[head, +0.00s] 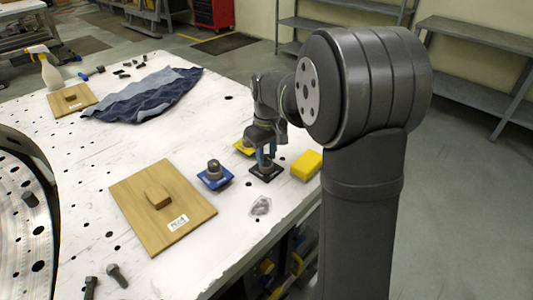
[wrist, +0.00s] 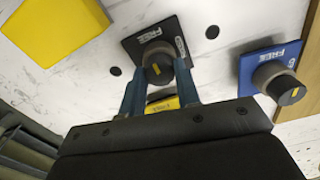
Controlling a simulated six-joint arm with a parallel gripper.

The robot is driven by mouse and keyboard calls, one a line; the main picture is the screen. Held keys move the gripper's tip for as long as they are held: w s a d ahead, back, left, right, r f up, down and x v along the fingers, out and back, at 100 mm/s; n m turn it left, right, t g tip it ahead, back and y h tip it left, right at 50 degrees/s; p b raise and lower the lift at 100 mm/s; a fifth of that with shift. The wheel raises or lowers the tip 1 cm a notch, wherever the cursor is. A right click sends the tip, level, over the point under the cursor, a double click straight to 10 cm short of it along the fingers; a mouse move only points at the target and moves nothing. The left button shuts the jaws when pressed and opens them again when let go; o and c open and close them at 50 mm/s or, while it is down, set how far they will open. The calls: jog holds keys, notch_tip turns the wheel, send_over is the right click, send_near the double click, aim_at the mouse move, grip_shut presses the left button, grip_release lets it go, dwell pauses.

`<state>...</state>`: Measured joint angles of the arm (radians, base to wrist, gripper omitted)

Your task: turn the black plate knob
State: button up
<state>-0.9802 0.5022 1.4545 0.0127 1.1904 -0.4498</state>
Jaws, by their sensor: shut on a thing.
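The black plate (wrist: 133,46) lies flat on the white table, with a FREE label along one edge and a second label at the adjacent edge that I cannot read. Its dark round knob (wrist: 158,72) carries a yellow mark on top. In the wrist view my gripper (wrist: 160,68) has its two blue-grey fingers on either side of this knob, shut on it. In the head view my gripper (head: 265,156) points down over the black plate (head: 266,173), and the knob is mostly hidden by the fingers.
A blue plate with a knob (head: 215,176) stands close on the left, and a yellow plate (head: 243,148) just behind. A yellow block (head: 307,165) lies on the right near the table edge.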

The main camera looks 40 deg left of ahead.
aim_at(267, 157)
dwell(0.3)
jog(key=o, duration=1)
jog(key=shift+r, duration=0.1)
notch_tip(267, 157, up, 17)
jog(key=shift+w+r, duration=0.15)
notch_tip(267, 157, down, 18)
jog(key=shift+r, duration=0.25)
dwell(0.5)
